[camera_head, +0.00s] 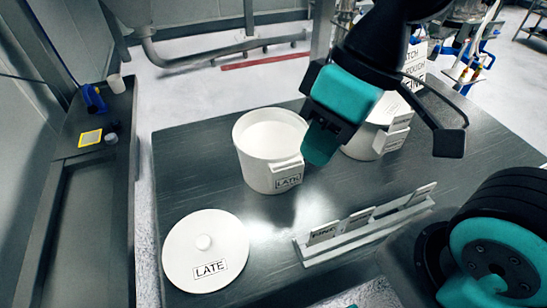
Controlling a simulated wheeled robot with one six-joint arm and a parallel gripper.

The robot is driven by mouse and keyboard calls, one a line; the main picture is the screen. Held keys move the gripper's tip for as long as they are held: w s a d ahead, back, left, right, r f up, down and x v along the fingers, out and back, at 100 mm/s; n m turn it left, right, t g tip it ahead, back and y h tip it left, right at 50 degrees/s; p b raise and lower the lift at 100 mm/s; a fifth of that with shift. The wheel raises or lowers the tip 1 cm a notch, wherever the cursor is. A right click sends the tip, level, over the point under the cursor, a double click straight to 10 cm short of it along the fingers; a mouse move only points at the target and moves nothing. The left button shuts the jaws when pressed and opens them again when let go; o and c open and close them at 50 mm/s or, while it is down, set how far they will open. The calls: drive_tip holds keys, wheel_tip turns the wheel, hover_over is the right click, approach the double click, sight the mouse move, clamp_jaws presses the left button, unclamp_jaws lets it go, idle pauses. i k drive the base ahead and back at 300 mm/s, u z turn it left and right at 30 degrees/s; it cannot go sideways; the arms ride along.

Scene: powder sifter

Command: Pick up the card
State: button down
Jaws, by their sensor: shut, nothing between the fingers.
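The rack (345,249) lies at the front right. A card reading LATE (288,181) sits in a holder on the front of an open white pot (255,150). My gripper (319,147) is shut and empty, just right of that pot's rim and above and behind the rack. Its fingertips partly overlap in this view.
A white lid labelled LATE (203,250) lies at the front left of the table. A second white pot (365,143) stands behind my gripper, partly hidden. A lettered sign (414,62) is behind it. The table (190,170) is clear left of the open pot.

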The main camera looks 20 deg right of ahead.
sight(318, 235)
drive_tip(key=z, duration=1.6)
drive_tip(key=k, duration=1.05)
drive_tip(key=u, duration=0.5)
drive_tip(key=i, duration=0.45)
drive_tip(key=z, duration=0.05)
